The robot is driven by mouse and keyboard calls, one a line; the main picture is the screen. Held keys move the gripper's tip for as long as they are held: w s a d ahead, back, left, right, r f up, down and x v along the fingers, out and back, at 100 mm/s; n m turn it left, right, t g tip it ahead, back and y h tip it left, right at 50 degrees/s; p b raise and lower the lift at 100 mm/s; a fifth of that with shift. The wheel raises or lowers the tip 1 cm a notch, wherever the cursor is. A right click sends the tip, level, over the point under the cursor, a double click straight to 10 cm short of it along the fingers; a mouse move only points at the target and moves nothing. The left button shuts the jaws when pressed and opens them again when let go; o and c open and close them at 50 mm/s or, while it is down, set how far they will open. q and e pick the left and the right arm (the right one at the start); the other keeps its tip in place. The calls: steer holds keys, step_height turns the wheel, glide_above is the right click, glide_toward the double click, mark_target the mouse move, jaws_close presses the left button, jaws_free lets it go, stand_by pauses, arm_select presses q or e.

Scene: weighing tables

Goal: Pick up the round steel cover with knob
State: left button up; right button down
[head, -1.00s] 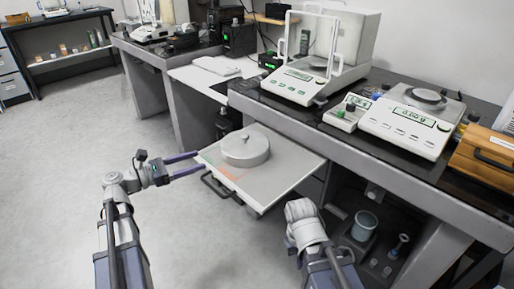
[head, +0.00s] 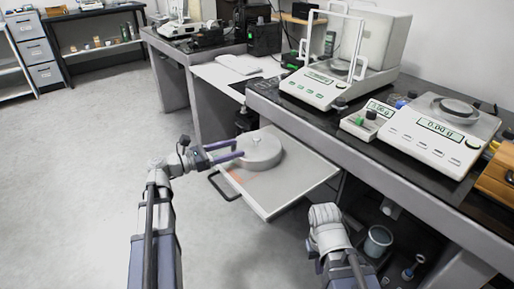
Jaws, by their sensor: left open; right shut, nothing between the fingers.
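The round steel cover (head: 264,154) is a low grey disc with a small knob on top. It sits on the light pull-out board (head: 300,178) below the bench edge. My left gripper (head: 241,148) is open and empty, with its two fingers pointing right at the cover's left side. The fingertips overlap the cover's left edge in the picture; I cannot tell whether they touch it. My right arm's wrist shows at the lower right, but its gripper fingers are hidden.
A balance with a glass draft shield (head: 318,88) and a flat balance (head: 432,128) stand on the dark bench. A black handle (head: 222,188) is at the board's front. A grey-blue container (head: 377,242) stands under the bench. Floor at left is clear.

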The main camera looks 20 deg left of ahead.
mark_target(250, 147)
arm_select(q)
steer(key=shift+x, duration=3.15)
jaws_close()
